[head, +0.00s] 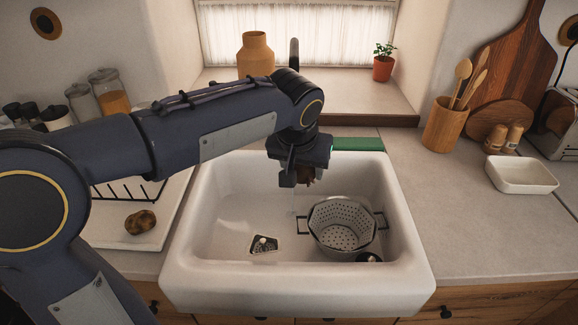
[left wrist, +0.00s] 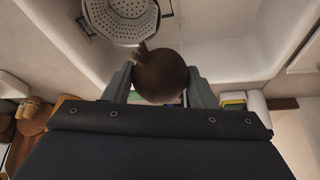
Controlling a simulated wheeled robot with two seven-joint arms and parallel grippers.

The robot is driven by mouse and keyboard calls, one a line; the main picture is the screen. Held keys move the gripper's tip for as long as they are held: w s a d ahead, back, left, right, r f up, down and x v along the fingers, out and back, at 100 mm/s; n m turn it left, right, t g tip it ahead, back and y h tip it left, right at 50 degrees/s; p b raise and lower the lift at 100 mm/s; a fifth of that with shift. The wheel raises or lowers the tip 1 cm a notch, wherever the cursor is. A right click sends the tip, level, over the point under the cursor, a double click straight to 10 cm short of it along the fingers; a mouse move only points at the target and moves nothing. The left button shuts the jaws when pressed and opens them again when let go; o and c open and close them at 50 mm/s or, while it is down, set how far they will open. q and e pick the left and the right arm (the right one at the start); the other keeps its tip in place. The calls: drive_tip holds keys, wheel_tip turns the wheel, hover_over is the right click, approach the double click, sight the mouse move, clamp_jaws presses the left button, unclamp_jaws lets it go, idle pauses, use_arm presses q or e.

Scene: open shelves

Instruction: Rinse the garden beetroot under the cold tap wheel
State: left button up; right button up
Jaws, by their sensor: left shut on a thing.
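My left gripper (head: 299,180) hangs over the back of the white sink (head: 205,225), its fingers pointing down. It is shut on a round, dark brown-red beetroot (left wrist: 163,77), which sits between the two fingers in the left wrist view. In the head view only a small part of the beetroot (head: 307,176) shows beside the fingers. A dark upright piece (head: 294,50), perhaps part of the tap, rises behind my left arm. The cold tap wheel cannot be made out, and I cannot tell whether water runs. My right gripper is out of view.
A metal colander (head: 342,226) stands in the sink's right half, below and right of the gripper. A small dark-and-white item (head: 264,244) lies on the sink floor. A brown lump (head: 140,221) lies on the left drainboard. A white dish (head: 521,174) stands on the right counter.

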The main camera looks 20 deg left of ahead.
use_arm(q)
drive_tip(key=w+a+f+p, duration=0.1)
drive_tip(key=w+a+p, duration=0.1)
drive_tip(key=w, duration=0.4)
drive_tip(key=w+a+f+p, duration=0.1)
drive_tip(key=w+a+p, duration=0.1)
drive_tip(key=w, duration=0.5)
drive_tip(key=shift+w+a+f, duration=0.15)
drive_tip(key=shift+f, duration=0.25)
idle(0.6)
drive_tip(key=shift+w+d+p, duration=0.15)
drive_tip(key=shift+d+p, duration=0.25)
drive_tip(key=shift+d, duration=0.15)
drive_tip(key=shift+a, duration=0.1)
drive_tip(key=shift+s+a, duration=0.2)
drive_tip(key=shift+a, duration=0.25)
drive_tip(key=shift+d, duration=0.1)
